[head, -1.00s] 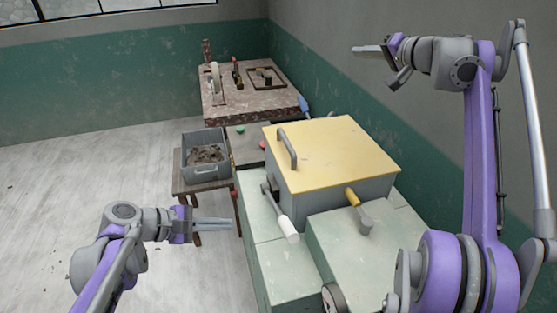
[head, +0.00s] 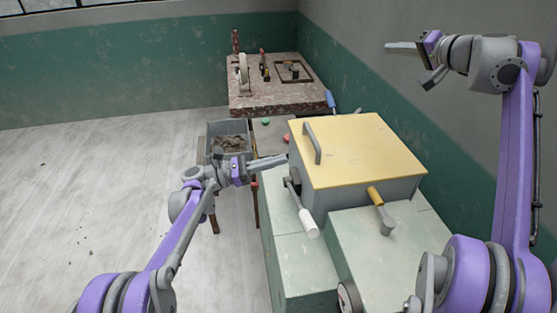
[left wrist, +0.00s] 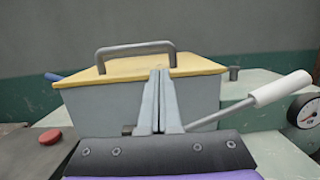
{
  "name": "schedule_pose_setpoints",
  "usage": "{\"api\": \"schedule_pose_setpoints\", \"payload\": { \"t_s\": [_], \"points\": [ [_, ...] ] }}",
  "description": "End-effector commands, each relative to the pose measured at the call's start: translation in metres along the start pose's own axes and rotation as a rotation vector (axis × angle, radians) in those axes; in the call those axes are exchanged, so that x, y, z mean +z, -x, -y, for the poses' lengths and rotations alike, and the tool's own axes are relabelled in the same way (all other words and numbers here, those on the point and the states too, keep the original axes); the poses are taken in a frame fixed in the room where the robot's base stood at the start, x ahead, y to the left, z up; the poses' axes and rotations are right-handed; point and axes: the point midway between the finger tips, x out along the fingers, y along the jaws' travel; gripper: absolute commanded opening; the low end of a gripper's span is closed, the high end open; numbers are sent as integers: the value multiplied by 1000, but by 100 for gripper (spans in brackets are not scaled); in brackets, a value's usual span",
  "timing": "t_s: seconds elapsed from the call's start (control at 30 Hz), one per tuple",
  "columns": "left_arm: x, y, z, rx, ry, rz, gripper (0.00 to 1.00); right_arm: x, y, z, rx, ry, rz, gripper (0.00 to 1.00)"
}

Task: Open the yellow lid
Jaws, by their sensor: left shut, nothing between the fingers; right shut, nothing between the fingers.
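The yellow lid (head: 365,150) lies closed on top of a grey box (head: 350,197). A grey bar handle (head: 313,143) stands on the lid near its left edge. My left gripper (head: 284,158) is shut and empty, just left of the box at about lid height. In the left wrist view the lid (left wrist: 195,64) and its handle (left wrist: 136,50) are behind my shut fingers (left wrist: 160,78). I see no contact with the lid or handle. My right gripper (head: 390,46) is shut and empty, raised high by the right wall, away from the lid.
A white-gripped lever (head: 309,222) sticks out at the box's front left, and a yellow-handled tool (head: 380,210) lies at its front. A grey bin of trimmings (head: 228,140) stands left, near a red button (left wrist: 50,137). A work table (head: 280,95) stands behind.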

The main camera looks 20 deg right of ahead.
Motion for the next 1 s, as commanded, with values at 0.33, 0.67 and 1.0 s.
{"api": "schedule_pose_setpoints", "payload": {
  "t_s": [0.33, 0.67, 1.0],
  "points": [
    [0, -60, 0, -1, -1, -2, 0, 0, 0, 0, 0, 0, 0, 0],
    [0, -74, 0, 0, -2, -2, 0, 0, 0, 0, 0, 0, 0, 0],
    [9, -76, 0, 0, -2, -28, 0, 0, 0, 0, 0, 0, 0, 0]
  ]
}}
